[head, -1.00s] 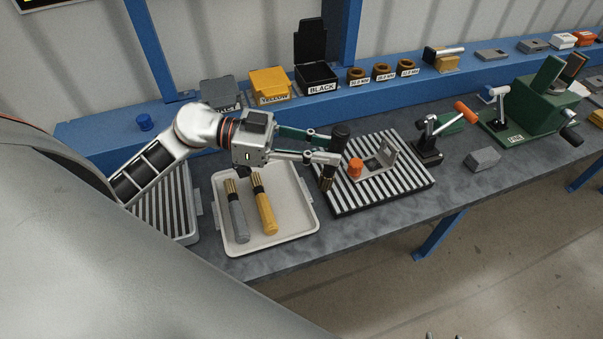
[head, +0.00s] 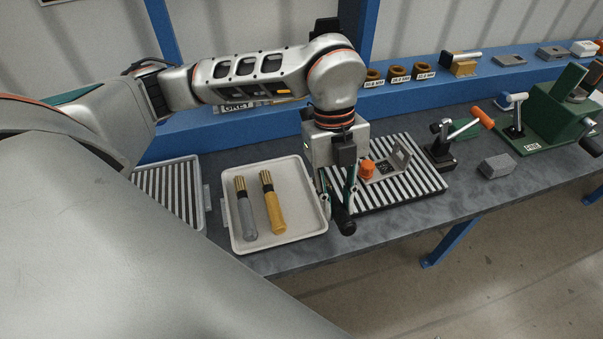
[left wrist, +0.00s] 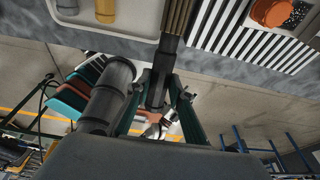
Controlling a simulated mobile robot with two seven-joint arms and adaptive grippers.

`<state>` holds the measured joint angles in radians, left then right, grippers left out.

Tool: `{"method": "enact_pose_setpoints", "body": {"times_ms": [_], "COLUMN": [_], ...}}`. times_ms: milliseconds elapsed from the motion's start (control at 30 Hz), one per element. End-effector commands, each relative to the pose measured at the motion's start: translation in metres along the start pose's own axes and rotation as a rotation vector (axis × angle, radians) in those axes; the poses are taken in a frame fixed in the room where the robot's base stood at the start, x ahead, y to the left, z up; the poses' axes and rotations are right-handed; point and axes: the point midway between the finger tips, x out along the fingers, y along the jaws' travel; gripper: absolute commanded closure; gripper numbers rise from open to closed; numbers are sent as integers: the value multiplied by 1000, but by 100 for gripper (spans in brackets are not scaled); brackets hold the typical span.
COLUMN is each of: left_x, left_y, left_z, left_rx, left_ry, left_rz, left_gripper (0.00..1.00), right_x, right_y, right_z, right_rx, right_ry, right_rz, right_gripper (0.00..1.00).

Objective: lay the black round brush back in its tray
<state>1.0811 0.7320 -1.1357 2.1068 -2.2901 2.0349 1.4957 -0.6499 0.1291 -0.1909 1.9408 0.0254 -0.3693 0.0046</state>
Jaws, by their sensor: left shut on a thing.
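The white tray (head: 304,228) lies on the bench with a grey brush (head: 245,212) and a yellow brush (head: 273,205) side by side in it. My left gripper (head: 338,200) points down at the tray's right edge and is shut on the black brush (head: 345,224). The black brush's dark end shows past the fingers toward the bench front; my gripper hides most of the rest. In the left wrist view the black brush (left wrist: 160,75) sits between the fingers, its bristles (left wrist: 178,17) toward the top of the picture. My right gripper is not in view.
A striped mat (head: 415,190) with a grey bracket and orange knob (head: 367,169) lies just right of my gripper. Another striped tray (head: 170,190) is at left. A lever clamp (head: 440,150) and grey block (head: 497,166) stand farther right. My left arm hides much of the rear shelf.

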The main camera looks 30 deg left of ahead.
Motion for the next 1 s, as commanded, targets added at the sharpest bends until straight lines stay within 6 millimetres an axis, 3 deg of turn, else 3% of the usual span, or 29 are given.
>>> {"method": "enact_pose_setpoints", "body": {"times_ms": [33, 100, 300, 1000], "left_x": [-4, -9, -23, -23], "left_y": [11, 23, 41, 44], "left_z": [23, 44, 80, 86], "left_rx": [19, 29, 19, 15], "left_ry": [-89, -166, -270, -284], "left_rz": [2, 4, -1, -7], "left_gripper": [100, 100, 100, 100], "right_x": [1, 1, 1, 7], "right_y": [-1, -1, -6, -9], "right_z": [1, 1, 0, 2], "right_rx": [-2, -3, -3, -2], "right_ry": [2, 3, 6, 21], "right_rz": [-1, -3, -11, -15], "right_gripper": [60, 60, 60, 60]}}
